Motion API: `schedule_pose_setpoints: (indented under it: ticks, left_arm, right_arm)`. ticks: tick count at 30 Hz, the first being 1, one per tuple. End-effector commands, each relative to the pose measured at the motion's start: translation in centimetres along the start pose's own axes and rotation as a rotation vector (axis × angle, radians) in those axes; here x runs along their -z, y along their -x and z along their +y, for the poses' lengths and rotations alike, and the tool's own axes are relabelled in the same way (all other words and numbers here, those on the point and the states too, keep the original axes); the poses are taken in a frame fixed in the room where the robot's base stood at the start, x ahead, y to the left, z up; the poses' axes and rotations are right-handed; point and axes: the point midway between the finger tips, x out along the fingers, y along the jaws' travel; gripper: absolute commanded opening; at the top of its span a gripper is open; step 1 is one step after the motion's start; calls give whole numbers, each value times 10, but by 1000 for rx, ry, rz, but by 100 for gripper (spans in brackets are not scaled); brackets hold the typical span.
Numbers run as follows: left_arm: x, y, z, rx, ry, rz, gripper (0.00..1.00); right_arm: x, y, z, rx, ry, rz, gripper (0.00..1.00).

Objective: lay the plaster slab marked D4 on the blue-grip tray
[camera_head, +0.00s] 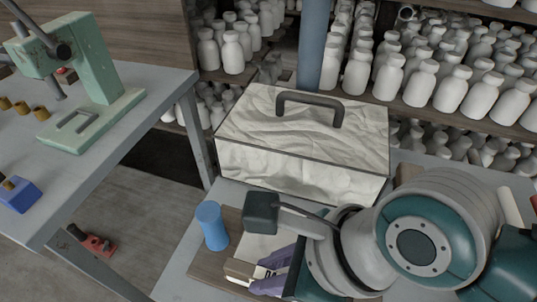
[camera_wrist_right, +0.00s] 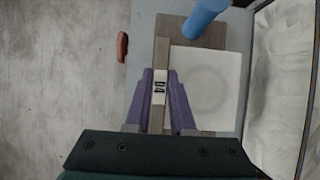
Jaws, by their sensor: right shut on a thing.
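The plaster slab marked D4 (camera_wrist_right: 205,88) is a pale square with a faint round mark and a wooden strip along one edge. Its D4 label (camera_wrist_right: 159,87) sits between the purple fingers of my right gripper (camera_wrist_right: 162,100), which is shut on that edge. In the head view the slab (camera_head: 262,246) is partly hidden by my right wrist. The tray is a brown wooden board (camera_head: 205,264) with an upright blue grip (camera_head: 211,226); it also shows in the wrist view (camera_wrist_right: 190,36). The slab overlaps the board; I cannot tell whether it touches. My left gripper is out of view.
A white-topped case (camera_head: 300,135) with a dark handle stands behind the tray. Shelves of white bottles (camera_head: 440,85) fill the back. A bench (camera_head: 110,150) at left holds a green press (camera_head: 95,110) and a blue block (camera_head: 17,196). A red tool (camera_head: 93,243) lies low at left.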

Motion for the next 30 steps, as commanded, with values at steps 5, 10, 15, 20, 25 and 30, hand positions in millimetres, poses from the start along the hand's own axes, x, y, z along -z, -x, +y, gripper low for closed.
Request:
schedule_pose_setpoints:
  ticks: [5, 10, 15, 20, 25, 30]
  left_arm:
    - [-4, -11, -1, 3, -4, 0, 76]
    - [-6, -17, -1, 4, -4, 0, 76]
    - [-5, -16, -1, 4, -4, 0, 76]
    - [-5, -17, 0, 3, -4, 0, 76]
    - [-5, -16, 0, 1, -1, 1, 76]
    - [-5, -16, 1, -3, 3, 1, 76]
  right_arm:
    - [12, -20, 0, 0, 2, 1, 0]
    - [20, -35, 0, 1, 2, -1, 0]
    - [19, -34, 0, 1, 2, -2, 0]
    - [21, -36, 0, -1, 0, 1, 23]
    - [20, -35, 0, 0, 1, 1, 42]
    - [20, -35, 0, 0, 1, 1, 52]
